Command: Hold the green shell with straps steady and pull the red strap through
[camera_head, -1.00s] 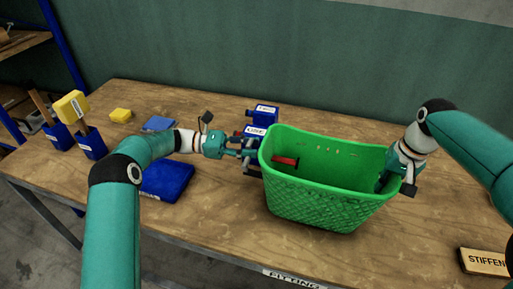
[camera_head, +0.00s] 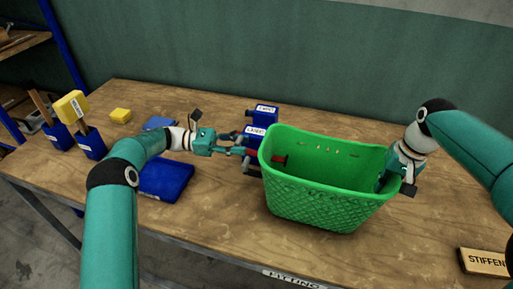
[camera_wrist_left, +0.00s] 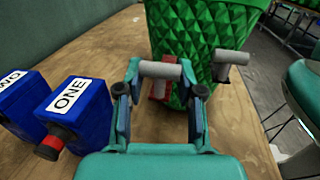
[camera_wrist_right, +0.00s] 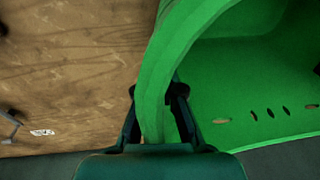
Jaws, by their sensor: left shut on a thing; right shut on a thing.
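The green shell (camera_head: 318,203) is an open basket standing upright on the workbench, with slots in its far wall. My right gripper (camera_head: 383,183) is shut on its right rim, which also shows between the fingers in the right wrist view (camera_wrist_right: 152,105). My left gripper (camera_head: 242,150) is at the shell's left end. In the left wrist view a grey bar (camera_wrist_left: 160,70) lies across its fingertips, with the red strap (camera_wrist_left: 158,90) beside it. A short red end (camera_head: 279,160) shows inside the shell. A second grey bar (camera_wrist_left: 231,57) sticks out further right.
Blue blocks labelled ONE (camera_wrist_left: 80,112) and TWO (camera_wrist_left: 20,98) stand left of the shell.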

